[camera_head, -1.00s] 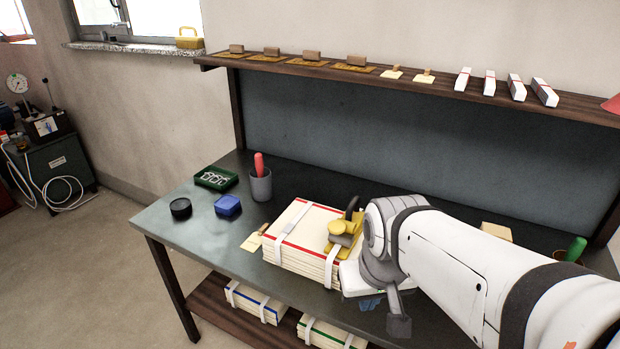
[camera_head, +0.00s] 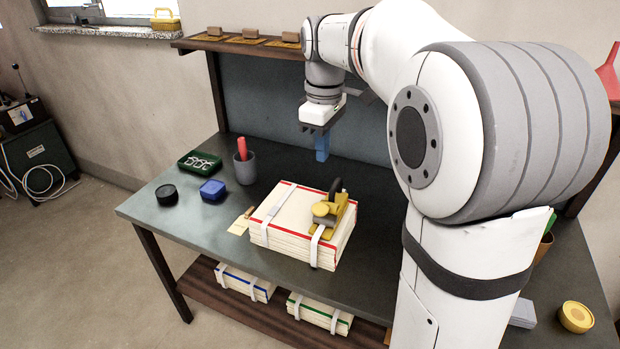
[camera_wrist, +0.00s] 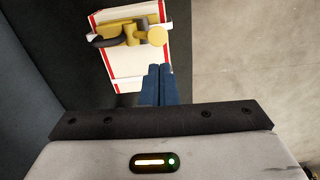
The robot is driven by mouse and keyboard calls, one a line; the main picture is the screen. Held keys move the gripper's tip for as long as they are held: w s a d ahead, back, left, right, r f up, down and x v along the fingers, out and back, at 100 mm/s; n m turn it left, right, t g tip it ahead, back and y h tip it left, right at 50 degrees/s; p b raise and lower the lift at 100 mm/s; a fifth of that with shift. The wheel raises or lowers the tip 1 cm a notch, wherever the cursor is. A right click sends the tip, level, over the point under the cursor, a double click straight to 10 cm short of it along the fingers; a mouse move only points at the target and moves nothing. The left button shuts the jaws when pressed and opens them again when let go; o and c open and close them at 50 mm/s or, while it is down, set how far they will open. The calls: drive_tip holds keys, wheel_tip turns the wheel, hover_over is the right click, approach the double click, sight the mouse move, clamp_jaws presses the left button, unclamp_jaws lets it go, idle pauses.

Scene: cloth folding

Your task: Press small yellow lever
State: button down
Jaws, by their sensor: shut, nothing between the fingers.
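A yellow strapping tool (camera_head: 330,212) with a dark curved handle sits on top of the front right part of a bound stack of cloth (camera_head: 283,218) with red edging on the table. A round yellow piece, perhaps the lever's end, shows on the tool; which part is the small lever is hard to tell. My gripper (camera_head: 322,155) hangs above and behind the stack, blue fingers pointing down, shut and empty, apart from the tool. In the wrist view, the fingertips (camera_wrist: 158,70) appear just below the tool (camera_wrist: 130,36) in the picture.
A grey cup (camera_head: 246,168) with a red-handled item, a green tray (camera_head: 200,162), a blue box (camera_head: 212,190) and a black round tin (camera_head: 167,194) stand left of the stack. A shelf (camera_head: 245,48) runs behind. More bound stacks (camera_head: 243,280) lie on the lower shelf. My arm hides the table's right.

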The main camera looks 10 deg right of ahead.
sight(321, 207)
drive_tip(key=shift+w+r, duration=0.2)
drive_tip(key=shift+w, duration=0.1)
wheel_tip(321, 207, down, 14)
idle(0.7)
